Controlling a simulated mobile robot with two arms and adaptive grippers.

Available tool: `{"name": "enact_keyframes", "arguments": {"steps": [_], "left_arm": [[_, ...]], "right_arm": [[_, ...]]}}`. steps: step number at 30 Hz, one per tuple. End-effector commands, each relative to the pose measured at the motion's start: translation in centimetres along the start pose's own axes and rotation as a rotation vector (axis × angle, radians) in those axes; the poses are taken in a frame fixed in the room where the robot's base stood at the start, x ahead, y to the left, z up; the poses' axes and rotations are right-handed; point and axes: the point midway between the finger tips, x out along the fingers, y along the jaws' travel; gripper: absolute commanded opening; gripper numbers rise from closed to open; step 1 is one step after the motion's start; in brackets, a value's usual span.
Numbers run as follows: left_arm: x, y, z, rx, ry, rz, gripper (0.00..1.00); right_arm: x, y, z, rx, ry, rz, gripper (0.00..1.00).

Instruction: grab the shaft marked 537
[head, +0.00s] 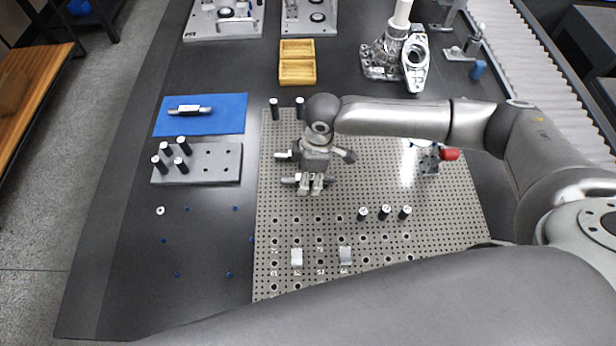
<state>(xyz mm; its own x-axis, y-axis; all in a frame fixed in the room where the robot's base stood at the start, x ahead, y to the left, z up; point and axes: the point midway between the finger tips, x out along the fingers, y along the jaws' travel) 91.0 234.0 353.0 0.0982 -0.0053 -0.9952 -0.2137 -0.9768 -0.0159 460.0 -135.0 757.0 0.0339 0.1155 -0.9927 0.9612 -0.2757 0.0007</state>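No number 537 is legible at this size. A silver shaft (190,110) with dark and light sections lies on the blue mat (228,118) at the back left. Two short silver cylindrical ends, an upper one (283,155) and a lower one (289,180), stick out leftward beside my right gripper (310,189); the gripper and wrist hide the rest of them. The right gripper points down, low over the perforated plate (440,205). Its fingertips are close together, but whether they are open or hold something is unclear. My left gripper is out of view.
A grey block (215,165) with several dark pins stands left of the plate. A wooden tray (297,70) and metal castings (412,60) are behind. The dark tabletop's left front is mostly clear.

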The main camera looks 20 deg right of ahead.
Motion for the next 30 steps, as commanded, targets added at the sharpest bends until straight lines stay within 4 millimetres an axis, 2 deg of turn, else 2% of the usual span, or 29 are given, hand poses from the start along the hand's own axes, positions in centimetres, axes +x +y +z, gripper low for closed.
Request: {"name": "enact_keyframes", "arguments": {"steps": [2, 12, 23, 30], "left_arm": [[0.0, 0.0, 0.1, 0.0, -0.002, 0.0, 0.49], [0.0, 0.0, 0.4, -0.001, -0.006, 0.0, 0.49], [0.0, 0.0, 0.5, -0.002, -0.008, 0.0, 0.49], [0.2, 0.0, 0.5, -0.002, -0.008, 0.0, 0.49]], "right_arm": [[0.0, 0.0, 0.0, 0.0, 0.0, 0.0, 0.45], [0.0, 0.0, 0.0, 0.0, 0.0, 0.0, 0.01], [-0.2, 0.1, -0.1, 0.0, 0.002, 0.001, 0.0], [-1.6, 0.1, -0.2, 0.0, 0.004, 0.002, 0.0]]}}
